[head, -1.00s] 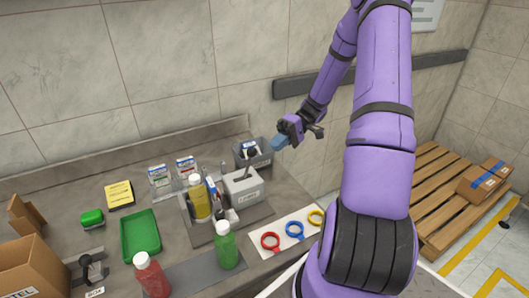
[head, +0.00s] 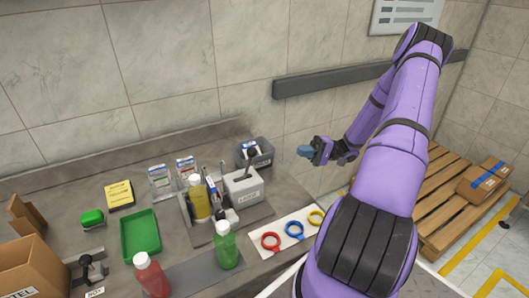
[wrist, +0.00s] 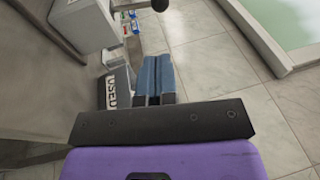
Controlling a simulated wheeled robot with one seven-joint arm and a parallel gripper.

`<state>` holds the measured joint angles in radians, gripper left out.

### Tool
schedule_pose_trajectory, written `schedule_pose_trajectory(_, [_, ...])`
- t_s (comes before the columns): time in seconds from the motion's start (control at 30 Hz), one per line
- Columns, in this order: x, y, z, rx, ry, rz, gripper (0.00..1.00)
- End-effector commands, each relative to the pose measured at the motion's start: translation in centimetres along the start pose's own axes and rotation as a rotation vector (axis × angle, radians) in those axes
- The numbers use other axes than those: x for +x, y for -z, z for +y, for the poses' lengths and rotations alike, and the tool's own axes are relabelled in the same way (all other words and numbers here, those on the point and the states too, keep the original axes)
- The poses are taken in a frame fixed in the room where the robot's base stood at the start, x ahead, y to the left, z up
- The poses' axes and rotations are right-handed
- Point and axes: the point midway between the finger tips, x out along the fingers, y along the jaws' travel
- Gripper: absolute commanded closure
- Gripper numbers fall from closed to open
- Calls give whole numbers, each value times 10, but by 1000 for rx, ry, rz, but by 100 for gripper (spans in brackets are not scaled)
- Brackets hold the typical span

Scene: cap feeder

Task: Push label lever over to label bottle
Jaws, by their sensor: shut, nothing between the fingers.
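The grey labeller box (head: 243,188) stands near the back right of the bench. Its dark lever (head: 248,170) leans up and right from the top of the box. A yellow bottle (head: 199,200) with a pale cap stands upright at the labeller's left side. My gripper (head: 304,151) is shut and empty, in the air right of the labeller and clear of the lever. Its blue fingers (wrist: 154,76) are together in the wrist view. A dark round knob (wrist: 159,4) shows at the top edge there, apart from the fingers; I cannot tell for certain whether it is the lever's.
A dark grey bin (head: 263,158) stands behind the labeller. A white board (head: 291,232) with red, blue and yellow rings lies in front. Green (head: 225,245) and red (head: 151,275) bottles and a green tray (head: 140,234) are further left. The air around my gripper is free.

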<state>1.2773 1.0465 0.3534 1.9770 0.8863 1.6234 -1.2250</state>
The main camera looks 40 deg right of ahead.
Motion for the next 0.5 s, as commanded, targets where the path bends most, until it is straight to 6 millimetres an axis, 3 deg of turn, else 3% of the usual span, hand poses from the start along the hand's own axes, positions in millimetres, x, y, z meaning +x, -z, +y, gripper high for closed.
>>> schedule_pose_trajectory(0.27, [4,0,0,0,-1,-2,100])
schedule_pose_trajectory(0.5, [35,0,0,2,1,-5,100])
